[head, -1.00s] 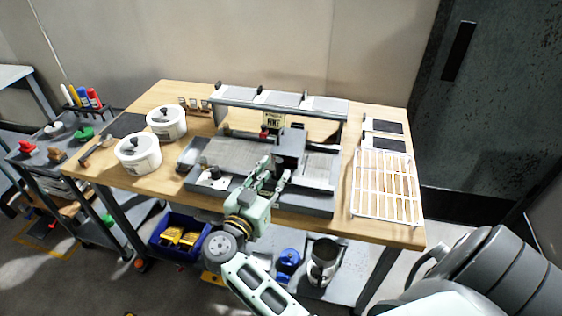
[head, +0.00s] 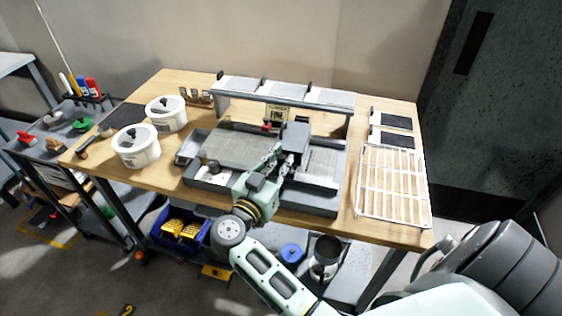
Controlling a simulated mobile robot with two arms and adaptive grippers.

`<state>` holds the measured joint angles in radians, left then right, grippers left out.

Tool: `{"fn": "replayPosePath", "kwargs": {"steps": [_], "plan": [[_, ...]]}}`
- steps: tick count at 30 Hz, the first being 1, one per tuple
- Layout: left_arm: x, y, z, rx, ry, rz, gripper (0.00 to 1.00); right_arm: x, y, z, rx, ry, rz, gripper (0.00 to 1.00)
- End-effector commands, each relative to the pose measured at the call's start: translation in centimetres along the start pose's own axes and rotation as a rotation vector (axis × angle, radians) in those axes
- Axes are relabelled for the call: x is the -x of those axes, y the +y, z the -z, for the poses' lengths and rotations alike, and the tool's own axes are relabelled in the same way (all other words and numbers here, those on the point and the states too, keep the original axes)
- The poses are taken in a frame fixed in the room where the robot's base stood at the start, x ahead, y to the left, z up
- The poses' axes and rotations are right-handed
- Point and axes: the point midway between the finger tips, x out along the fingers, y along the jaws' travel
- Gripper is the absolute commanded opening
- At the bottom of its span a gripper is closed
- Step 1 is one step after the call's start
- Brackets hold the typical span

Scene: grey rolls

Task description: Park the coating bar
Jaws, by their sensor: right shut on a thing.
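The coater (head: 318,203) is a grey tray-like bench unit in the middle of the table, with a flat pale bed (head: 243,148). A dark grey block (head: 296,135) stands across the bed, right of its middle; it appears to be the coating bar's carriage. My right gripper (head: 281,160) reaches in from the front and is shut at the near side of this block. The held part is mostly hidden by the fingers, so the bar itself is not clear. My left gripper is not in view.
A raised rack with pale panels (head: 285,90) stands behind the coater. Two white lidded pots (head: 137,148) stand at left, and a white wire rack (head: 393,185) lies at right. A blue bin (head: 182,229) is below. A tool cart (head: 62,135) stands at far left.

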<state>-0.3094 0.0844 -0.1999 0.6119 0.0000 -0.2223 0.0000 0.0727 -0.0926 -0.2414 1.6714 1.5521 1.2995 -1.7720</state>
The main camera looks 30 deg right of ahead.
Motion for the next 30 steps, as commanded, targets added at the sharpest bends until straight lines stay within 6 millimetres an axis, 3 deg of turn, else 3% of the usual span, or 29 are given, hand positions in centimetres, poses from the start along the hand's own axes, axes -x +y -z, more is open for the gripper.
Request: {"fn": "replayPosePath", "kwargs": {"steps": [10,16,24,30], "plan": [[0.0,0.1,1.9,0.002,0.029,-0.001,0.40,0.0,0.0,0.0,0.001,0.000,0.000,0.00],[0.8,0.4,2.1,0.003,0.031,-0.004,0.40,-0.1,0.7,0.2,0.003,-0.001,-0.001,0.00],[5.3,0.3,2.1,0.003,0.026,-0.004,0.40,-1.1,5.8,0.5,0.010,-0.004,-0.005,0.00],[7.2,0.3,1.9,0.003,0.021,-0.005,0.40,-1.6,8.8,0.2,0.005,-0.005,-0.004,0.00]]}}
